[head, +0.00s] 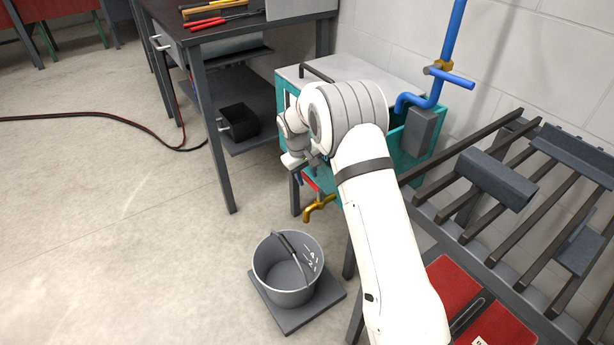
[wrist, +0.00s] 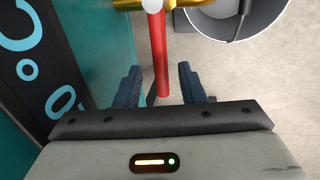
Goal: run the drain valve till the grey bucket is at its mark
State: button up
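The grey bucket (head: 270,285) stands upright on a dark square plate (head: 322,305), its handle (head: 291,255) leaning across its mouth. White marks (head: 312,260) show on its inner right wall. I see no water in it. The brass drain valve (head: 319,206) sticks out of the teal tank above and beyond the bucket, and I see no stream from it. Its red lever (wrist: 158,55) shows in the wrist view. My gripper (wrist: 159,78) is open, one dark blue finger on each side of the lever, with gaps on both sides. The bucket's rim also shows there (wrist: 205,36).
The teal tank (head: 409,159) stands against the wall, with a blue pipe (head: 452,35) above it. A slatted metal rack (head: 455,224) is at the right. A workbench (head: 197,60) with tools is at the upper left. Open floor lies left of the bucket.

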jog(key=shift+c, duration=0.3)
grip_shut()
